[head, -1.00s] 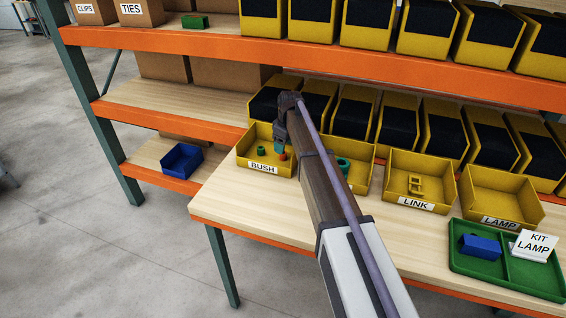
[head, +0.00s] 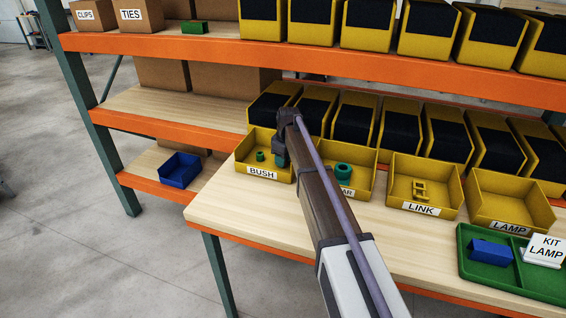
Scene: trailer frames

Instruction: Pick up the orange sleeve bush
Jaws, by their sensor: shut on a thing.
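The yellow bin labelled BUSH (head: 240,166) stands at the left end of the bin row on the table. A small green bush (head: 260,156) sits inside it on the left. My gripper (head: 281,161) points down at the right side of this bin, seen from behind along my arm. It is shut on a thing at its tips. The orange sleeve bush, seen at the fingertips a moment ago, is now hidden behind my gripper. A teal patch shows at the fingertips; I cannot tell whether it is a finger or a part.
A bin with a teal ring (head: 343,170) stands right of my arm, then the LINK bin (head: 400,196) and LAMP bin (head: 535,219). A green kit tray (head: 476,270) holds a blue block (head: 491,251). A shelf beam (head: 330,64) crosses above. The table's front left is clear.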

